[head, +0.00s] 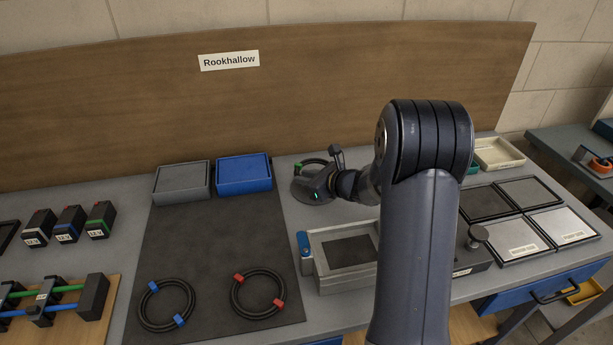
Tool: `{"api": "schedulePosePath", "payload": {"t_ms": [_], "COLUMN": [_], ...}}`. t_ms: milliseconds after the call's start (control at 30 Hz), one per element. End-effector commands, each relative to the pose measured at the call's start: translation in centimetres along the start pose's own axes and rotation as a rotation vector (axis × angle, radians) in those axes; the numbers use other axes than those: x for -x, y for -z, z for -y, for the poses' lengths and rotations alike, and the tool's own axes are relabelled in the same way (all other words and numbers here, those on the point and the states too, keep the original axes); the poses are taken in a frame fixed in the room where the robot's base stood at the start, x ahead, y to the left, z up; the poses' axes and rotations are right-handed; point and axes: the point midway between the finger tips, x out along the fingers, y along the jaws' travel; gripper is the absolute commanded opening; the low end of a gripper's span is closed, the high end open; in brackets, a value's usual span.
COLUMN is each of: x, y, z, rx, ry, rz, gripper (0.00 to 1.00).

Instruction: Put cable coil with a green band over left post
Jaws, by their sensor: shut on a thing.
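A black cable coil with a green band (299,168) is at the far side of the grey table, right of the blue box. Only part of its ring shows, behind the end of my arm. My gripper (309,181) is at the coil and is shut on it; the fingertips are largely hidden by the wrist. I cannot tell the coil's height above the table. A dark rounded shape shows at the gripper's left, and I cannot tell what it is. I cannot make out the left post; my arm covers much of the table's middle.
Coils with blue bands (167,305) and red bands (258,295) lie on a dark mat (220,240). A grey box (181,182) and blue box (243,174) stand behind them. A grey tray-like fixture (322,285) is in front of my gripper. Flat panels (518,240) lie right.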

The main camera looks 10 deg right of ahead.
Motion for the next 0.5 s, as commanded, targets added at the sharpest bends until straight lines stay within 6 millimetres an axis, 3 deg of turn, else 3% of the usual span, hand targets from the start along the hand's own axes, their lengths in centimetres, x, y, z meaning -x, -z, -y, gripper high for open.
{"api": "schedulePosePath", "payload": {"t_ms": [233, 500], "x": [-1.2, -1.5], "y": [2.8, 3.6], "z": [-0.3, -0.5], "rx": [-0.001, 0.001], "ry": [0.000, 0.000], "rz": [0.001, 0.001], "gripper": [0.00, 0.00]}}
